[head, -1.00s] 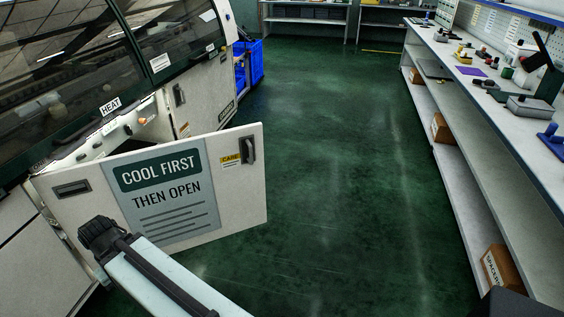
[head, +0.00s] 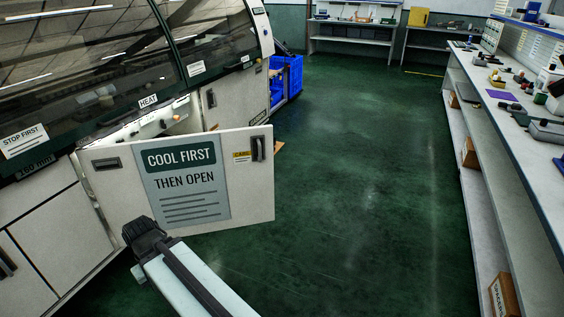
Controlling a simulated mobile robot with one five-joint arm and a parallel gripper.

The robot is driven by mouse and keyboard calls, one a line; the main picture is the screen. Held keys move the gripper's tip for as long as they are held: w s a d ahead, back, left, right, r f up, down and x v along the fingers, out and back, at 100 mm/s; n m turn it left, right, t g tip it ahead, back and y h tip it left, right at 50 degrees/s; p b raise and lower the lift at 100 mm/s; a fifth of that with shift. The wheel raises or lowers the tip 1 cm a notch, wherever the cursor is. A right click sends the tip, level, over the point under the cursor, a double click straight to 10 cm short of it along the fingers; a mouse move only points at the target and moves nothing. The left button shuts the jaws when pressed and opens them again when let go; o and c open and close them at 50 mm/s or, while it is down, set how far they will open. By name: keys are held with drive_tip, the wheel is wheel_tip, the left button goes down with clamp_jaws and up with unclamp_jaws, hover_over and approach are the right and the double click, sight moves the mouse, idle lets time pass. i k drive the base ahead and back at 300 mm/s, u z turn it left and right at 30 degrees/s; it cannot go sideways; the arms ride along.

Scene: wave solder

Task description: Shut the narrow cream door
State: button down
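The cream door (head: 248,200) stands wide open, swung out from the machine (head: 45,215) into the aisle. It carries a green and grey "COOL FIRST THEN OPEN" sign (head: 181,180), a small yellow label (head: 241,156) and a dark handle (head: 258,148) near its free right edge. Its hinge side is at the left, by the machine's front. My arm reaches up from the bottom, its dark end (head: 143,232) in front of the door's lower left part. My gripper's fingers cannot be made out, and I cannot tell whether anything touches the door.
Another closed cream panel with a dark handle (head: 210,98) is further along the machine. A blue crate (head: 287,78) stands beyond it. A long workbench (head: 510,125) lines the right side. The green floor (head: 360,180) between is clear.

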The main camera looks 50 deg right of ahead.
sight(190, 184)
drive_tip(key=u, duration=0.3)
drive_tip(key=i, duration=0.95)
drive_tip(key=z, duration=0.25)
